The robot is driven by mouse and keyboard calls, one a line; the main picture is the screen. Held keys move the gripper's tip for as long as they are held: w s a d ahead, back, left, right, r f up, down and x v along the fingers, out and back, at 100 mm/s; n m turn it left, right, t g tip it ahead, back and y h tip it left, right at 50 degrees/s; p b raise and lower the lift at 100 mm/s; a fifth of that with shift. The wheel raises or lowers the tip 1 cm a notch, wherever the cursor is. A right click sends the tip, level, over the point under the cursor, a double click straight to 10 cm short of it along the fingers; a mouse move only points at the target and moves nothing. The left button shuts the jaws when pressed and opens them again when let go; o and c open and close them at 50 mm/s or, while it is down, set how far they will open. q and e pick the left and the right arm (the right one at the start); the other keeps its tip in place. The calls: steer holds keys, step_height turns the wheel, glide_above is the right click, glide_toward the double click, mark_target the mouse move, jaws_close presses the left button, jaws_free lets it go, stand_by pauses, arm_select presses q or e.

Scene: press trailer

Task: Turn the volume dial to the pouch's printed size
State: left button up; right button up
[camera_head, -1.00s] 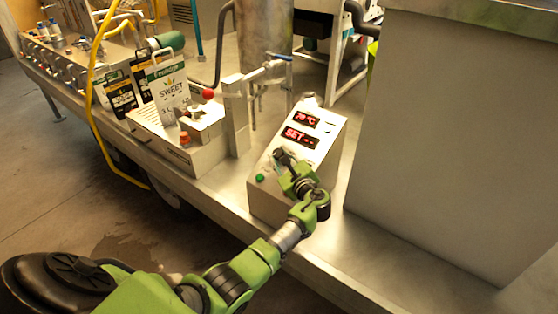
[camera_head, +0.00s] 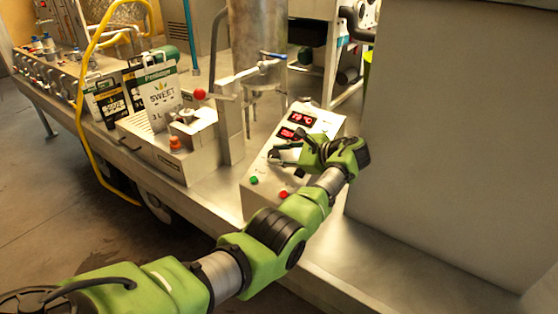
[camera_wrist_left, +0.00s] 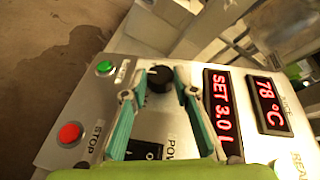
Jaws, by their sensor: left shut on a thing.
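The black volume dial (camera_wrist_left: 159,79) sits on the sloped face of the control box (camera_head: 262,192). My left gripper (camera_wrist_left: 155,86) is shut on it, with one teal finger at each side. In the head view my left gripper (camera_head: 276,157) covers the dial. The red SET display (camera_wrist_left: 221,106) reads 3.0 l in the left wrist view; in the head view it is partly hidden. The white pouch (camera_head: 160,97) stands upright to the left, printed SWEET and 3 L. My right gripper is in neither view.
A green button (camera_wrist_left: 104,67) and a red STOP button (camera_wrist_left: 69,132) lie near the dial. A second display (camera_wrist_left: 269,104) reads 78 °C. A filler with a red-knobbed lever (camera_head: 199,94) stands left of the box. A large grey cabinet (camera_head: 450,150) stands on the right.

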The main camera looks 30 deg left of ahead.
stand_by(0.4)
arm_select(q)
steer(key=o, duration=0.8)
steer(key=shift+o, duration=0.2)
steer(key=v, duration=1.2)
